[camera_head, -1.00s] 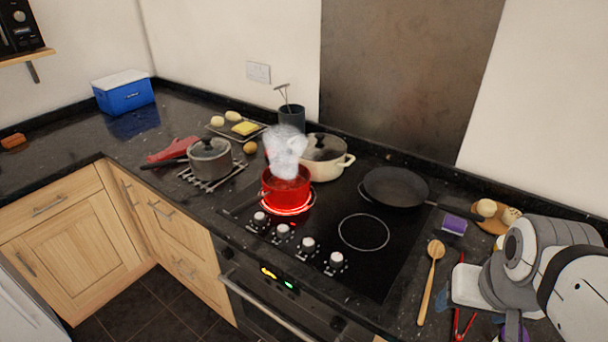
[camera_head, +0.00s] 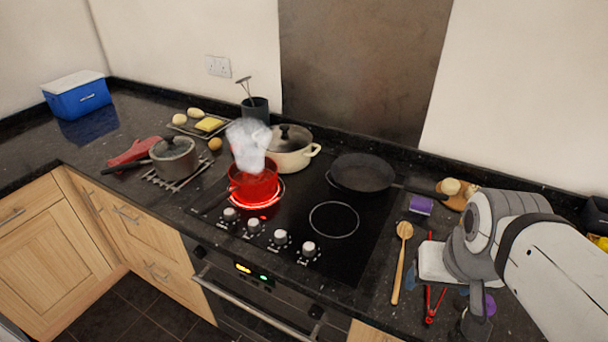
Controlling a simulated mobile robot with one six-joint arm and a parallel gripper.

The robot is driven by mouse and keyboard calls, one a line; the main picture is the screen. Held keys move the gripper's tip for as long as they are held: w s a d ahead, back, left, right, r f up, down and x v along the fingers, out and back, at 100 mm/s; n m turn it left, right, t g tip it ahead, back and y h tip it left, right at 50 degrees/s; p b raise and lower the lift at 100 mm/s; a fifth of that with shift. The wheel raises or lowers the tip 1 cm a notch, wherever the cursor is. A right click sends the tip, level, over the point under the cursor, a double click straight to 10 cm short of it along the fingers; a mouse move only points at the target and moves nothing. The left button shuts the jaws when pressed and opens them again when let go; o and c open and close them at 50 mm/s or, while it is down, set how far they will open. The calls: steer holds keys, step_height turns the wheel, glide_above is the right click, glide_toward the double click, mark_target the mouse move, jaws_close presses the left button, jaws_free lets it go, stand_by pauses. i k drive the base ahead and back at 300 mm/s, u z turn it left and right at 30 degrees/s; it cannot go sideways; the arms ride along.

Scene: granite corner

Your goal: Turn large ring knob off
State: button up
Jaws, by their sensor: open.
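Several silver knobs stand in a slanting row on the front of the black hob (camera_head: 340,262): one at far left (camera_head: 230,214), a second (camera_head: 253,225), a third (camera_head: 281,237) and one at far right (camera_head: 309,249). I cannot tell which serves the large ring or read their markings. A ring (camera_head: 268,203) glows red under a steaming red pot (camera_head: 252,183). An unlit ring (camera_head: 334,219) is bare at front right. My gripper (camera_head: 475,324) shows only partly, dark, below my arm at lower right. It is open, right of the hob and away from the knobs.
A black frying pan (camera_head: 362,172) and cream pot (camera_head: 290,147) sit on the rear hob. A wooden spoon (camera_head: 400,264), red tongs (camera_head: 431,305) and purple box (camera_head: 421,205) lie between hob and arm. A grey saucepan (camera_head: 174,158) is left of the hob.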

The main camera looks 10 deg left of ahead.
mark_target(253, 224)
steer(key=u, duration=0.4)
steer(key=k, duration=1.35)
steer(key=u, duration=0.95)
steer(key=i, duration=1.7)
steer(key=z, duration=0.65)
steer(key=k, duration=0.75)
steer(key=z, duration=0.3)
steer(key=i, duration=0.3)
steer(key=u, duration=0.15)
